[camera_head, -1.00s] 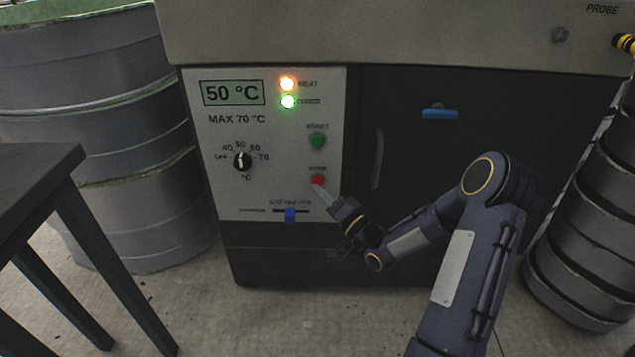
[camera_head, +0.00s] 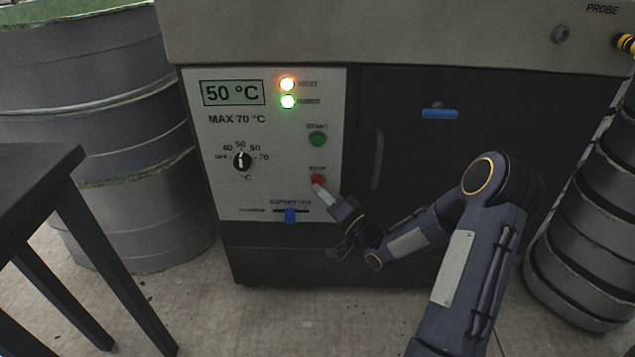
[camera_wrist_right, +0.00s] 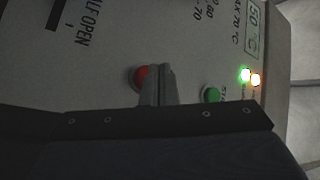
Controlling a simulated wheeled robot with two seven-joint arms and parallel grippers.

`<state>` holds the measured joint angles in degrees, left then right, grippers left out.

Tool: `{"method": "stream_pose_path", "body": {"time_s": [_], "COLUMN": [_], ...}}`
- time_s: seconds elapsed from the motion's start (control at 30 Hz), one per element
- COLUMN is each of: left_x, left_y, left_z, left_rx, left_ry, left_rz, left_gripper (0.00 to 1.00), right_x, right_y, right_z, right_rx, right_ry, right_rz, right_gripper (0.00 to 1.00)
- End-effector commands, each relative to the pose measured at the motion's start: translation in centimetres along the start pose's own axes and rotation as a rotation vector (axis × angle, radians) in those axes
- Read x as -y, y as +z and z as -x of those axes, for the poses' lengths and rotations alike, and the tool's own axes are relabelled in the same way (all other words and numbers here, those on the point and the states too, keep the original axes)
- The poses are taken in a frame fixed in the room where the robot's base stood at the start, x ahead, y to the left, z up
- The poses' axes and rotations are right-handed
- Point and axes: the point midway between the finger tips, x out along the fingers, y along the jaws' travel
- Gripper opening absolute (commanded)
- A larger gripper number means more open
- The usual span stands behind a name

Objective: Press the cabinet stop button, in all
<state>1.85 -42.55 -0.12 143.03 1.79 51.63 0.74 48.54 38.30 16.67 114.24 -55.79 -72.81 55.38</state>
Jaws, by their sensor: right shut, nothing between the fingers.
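The red stop button (camera_head: 317,180) sits low on the right side of the light control panel (camera_head: 220,185) of the cabinet. It also shows in the right wrist view (camera_wrist_right: 141,77), partly covered by my fingers. My right gripper (camera_head: 320,189) is shut and empty, its fingertips at the lower edge of the button; I cannot tell whether they touch it. In the right wrist view the shut fingers (camera_wrist_right: 157,84) stand right beside the red button. The green start button (camera_head: 317,139) is above it. The orange and green lamps (camera_head: 287,92) are lit. My left gripper is not in view.
A dark door with a blue handle (camera_head: 440,114) is to the right. Drums (camera_head: 120,130) and a dark table (camera_head: 40,180) stand at left.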

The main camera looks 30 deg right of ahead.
Motion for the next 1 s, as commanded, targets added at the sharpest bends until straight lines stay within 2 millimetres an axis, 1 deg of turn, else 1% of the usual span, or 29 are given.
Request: {"method": "stream_pose_path", "body": {"time_s": [0.23, 1.0], "left_x": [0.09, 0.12], "left_y": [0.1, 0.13], "left_z": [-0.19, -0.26], "left_rx": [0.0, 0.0], "left_ry": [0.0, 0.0], "left_rz": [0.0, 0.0], "left_gripper": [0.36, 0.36], "right_x": [-0.37, -0.63], "right_y": [-0.35, -0.62], "right_z": [-0.54, -0.9], "right_rx": [0.0, 0.0], "right_ry": [-0.001, 0.0], "right_rz": [0.0, 0.001], "right_gripper": [0.0, 0.0]}}
